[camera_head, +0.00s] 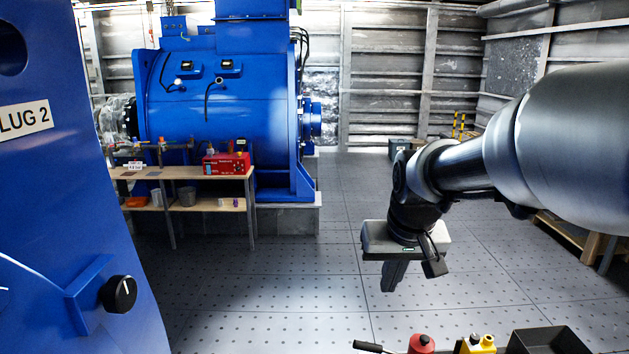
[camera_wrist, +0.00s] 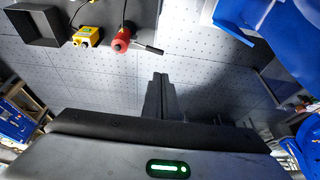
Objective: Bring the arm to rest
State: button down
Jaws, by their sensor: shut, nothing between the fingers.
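My gripper (camera_head: 390,277) hangs at the end of my arm in the head view, pointing down over the open grey floor. Its two fingers are together with nothing between them. In the wrist view the shut fingers (camera_wrist: 160,82) stick out past the gripper body over the perforated floor. The arm comes in from the right edge of the head view and is bent at the wrist. The gripper touches nothing that I can see.
A blue panel (camera_head: 60,190) with a black knob stands close at left. A red tool (camera_head: 421,344), a yellow control box (camera_head: 478,344) and a black tray (camera_head: 548,341) lie at the bottom edge. A workbench (camera_head: 180,172) stands before a big blue motor (camera_head: 220,110). The middle floor is clear.

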jog(key=s+r+p, duration=0.2)
jog(key=s+r, duration=0.1)
jog(key=s, duration=0.6)
jog(key=s+r+t+p, duration=0.1)
jog(key=s+r, duration=0.3)
jog(key=s, duration=0.6)
jog(key=shift+r+p, duration=0.3)
jog(key=shift+p, duration=0.25)
